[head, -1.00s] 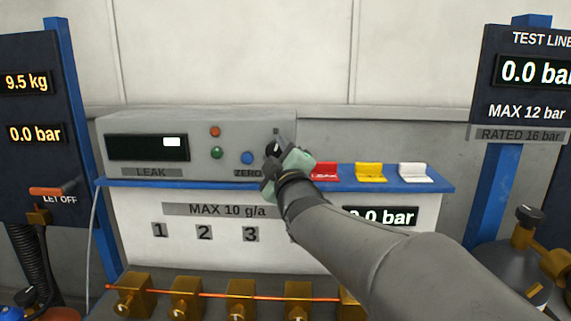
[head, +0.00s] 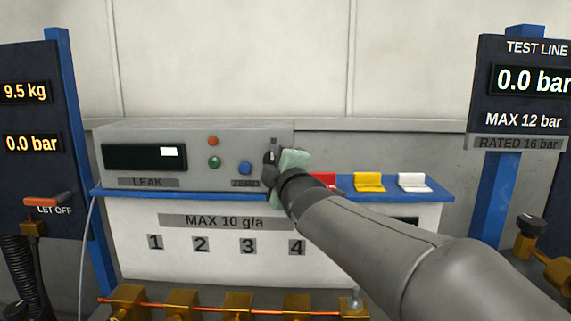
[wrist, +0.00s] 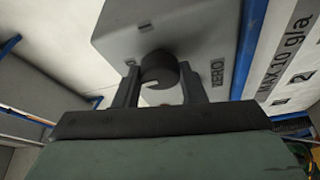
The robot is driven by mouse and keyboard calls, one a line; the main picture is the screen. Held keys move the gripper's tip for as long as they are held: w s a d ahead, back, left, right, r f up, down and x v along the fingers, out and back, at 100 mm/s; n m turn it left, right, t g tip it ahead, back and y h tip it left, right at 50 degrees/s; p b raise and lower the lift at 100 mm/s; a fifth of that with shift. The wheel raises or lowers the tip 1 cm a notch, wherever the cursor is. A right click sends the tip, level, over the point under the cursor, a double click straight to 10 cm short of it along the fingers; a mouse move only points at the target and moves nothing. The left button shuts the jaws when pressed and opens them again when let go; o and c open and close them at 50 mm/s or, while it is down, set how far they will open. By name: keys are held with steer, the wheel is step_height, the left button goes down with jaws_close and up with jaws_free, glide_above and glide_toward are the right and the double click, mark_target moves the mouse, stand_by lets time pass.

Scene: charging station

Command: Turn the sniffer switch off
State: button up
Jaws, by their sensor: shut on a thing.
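The sniffer unit is a grey box (head: 125,160) labelled LEAK and ZERO, with a dark display whose white patch is lit. Its switch is a round black knob (wrist: 158,68) with a white pointer line, at the box's right end. In the wrist view, small marks show on the panel around the knob. My gripper (wrist: 160,72) is shut on the knob, one dark finger on each side. In the head view, my gripper (head: 272,163) covers most of the knob. The pointer line lies toward the near edge of the knob in the wrist view.
Red (head: 323,180), yellow (head: 369,182) and white (head: 413,182) flip pieces stand on the blue shelf (head: 438,188) right of my gripper. A blue button (head: 245,168) sits close left of it. Brass valves (head: 183,302) line the front below.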

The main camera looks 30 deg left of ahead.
steer(key=o, duration=1)
steer(key=b+v, duration=0.4)
steer(key=v, duration=1.3)
steer(key=shift+d+f, duration=0.1)
steer(key=shift+d, duration=0.1)
steer(key=w+d+f+m+g+h+p, duration=0.1)
steer(key=w+d+f+m+h+p, duration=0.2)
steer(key=d+f+m+h, duration=0.6)
steer(key=w+d+f+m+g+h+p, duration=0.1)
steer(key=w+d+f+m+h+p, duration=0.2)
steer(key=d+f, duration=0.65)
steer(key=s+d+f+m+g+h+p, duration=0.1)
steer(key=s+d+f+m+g+p, duration=0.1)
steer(key=s+d+m, duration=0.4)
steer(key=s+d+f+m+g+h+p, duration=0.2)
steer(key=s+d+f+m+g, duration=0.3)
steer(key=s+d, duration=0.5)
steer(key=d+m+g+p, duration=0.1)
steer(key=d+m+g, duration=0.1)
steer(key=d, duration=0.1)
steer(key=shift+s+f+m+p, duration=0.2)
steer(key=shift+s+m+p, duration=0.1)
